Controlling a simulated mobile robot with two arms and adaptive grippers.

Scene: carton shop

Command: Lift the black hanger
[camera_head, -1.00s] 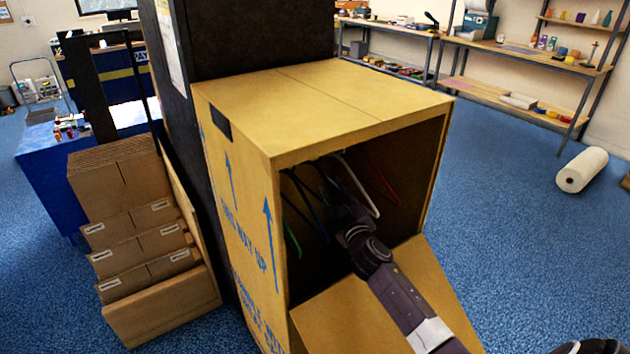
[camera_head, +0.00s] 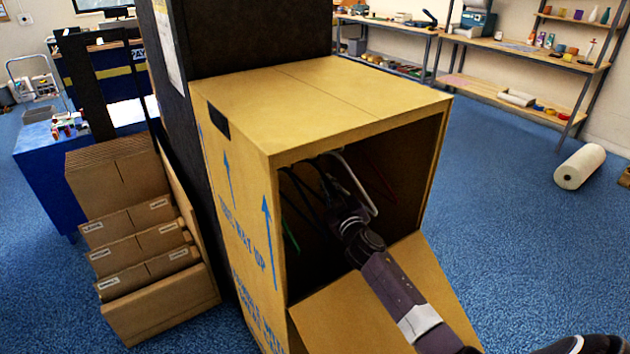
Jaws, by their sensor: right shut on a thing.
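Several hangers hang inside the open-fronted carton. The black hanger (camera_head: 318,168) is a thin dark shape against the dark interior, left of a white hanger (camera_head: 362,186). My right gripper (camera_head: 334,192) reaches in through the opening and is shut at the black hanger; its fingertips are dark and hard to make out. A dark red hanger (camera_head: 378,176) hangs right of the white one, and a green hanger (camera_head: 291,235) shows low at the left. My left gripper is not in view.
The tall carton (camera_head: 330,95) has a lowered front flap (camera_head: 375,310) under my right arm. Its top and side walls surround the hangers closely. Flat cartons (camera_head: 120,185) stand in a rack at the left. Blue floor is free at the right, with a white roll (camera_head: 580,167).

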